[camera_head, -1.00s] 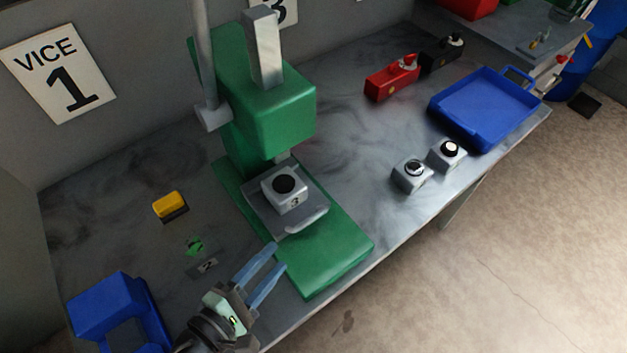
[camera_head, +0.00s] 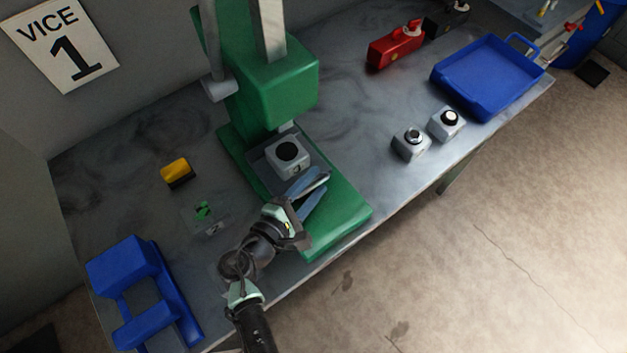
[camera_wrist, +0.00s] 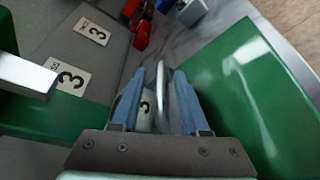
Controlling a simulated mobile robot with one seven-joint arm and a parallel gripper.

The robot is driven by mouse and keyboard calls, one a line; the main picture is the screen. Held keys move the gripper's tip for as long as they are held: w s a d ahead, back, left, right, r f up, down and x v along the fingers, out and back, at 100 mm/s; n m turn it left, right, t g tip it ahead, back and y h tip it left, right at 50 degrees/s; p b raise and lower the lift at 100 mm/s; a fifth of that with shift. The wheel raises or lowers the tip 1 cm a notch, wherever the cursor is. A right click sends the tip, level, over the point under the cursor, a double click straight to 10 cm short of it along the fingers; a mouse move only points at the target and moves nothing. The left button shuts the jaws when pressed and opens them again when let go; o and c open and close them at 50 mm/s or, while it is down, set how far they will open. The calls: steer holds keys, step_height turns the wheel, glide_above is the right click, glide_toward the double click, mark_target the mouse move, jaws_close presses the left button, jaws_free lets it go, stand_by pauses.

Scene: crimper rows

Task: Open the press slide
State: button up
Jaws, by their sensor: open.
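The green press (camera_head: 285,90) stands on the bench. Its grey slide (camera_head: 262,168) lies under the ram and carries a grey block (camera_head: 289,158) with a black round top. The slide's curved front handle (camera_head: 317,183) faces the bench's front edge. My gripper (camera_head: 311,190) is open at this handle, its blue fingers partly hiding it. In the wrist view the fingers (camera_wrist: 149,72) are spread, with the pale handle (camera_wrist: 181,105) in front of them or between them. I cannot tell whether they touch it. Part of the block's 3 label shows behind.
A blue holder (camera_head: 130,275) and a yellow block (camera_head: 175,170) are on the left. Two grey blocks (camera_head: 411,144) (camera_head: 447,123), a red block (camera_head: 395,49) and a blue tray (camera_head: 487,108) are on the right. The bench between press and tray is mostly clear.

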steer(key=shift+w, duration=0.15)
jaws_close()
stand_by(1.4)
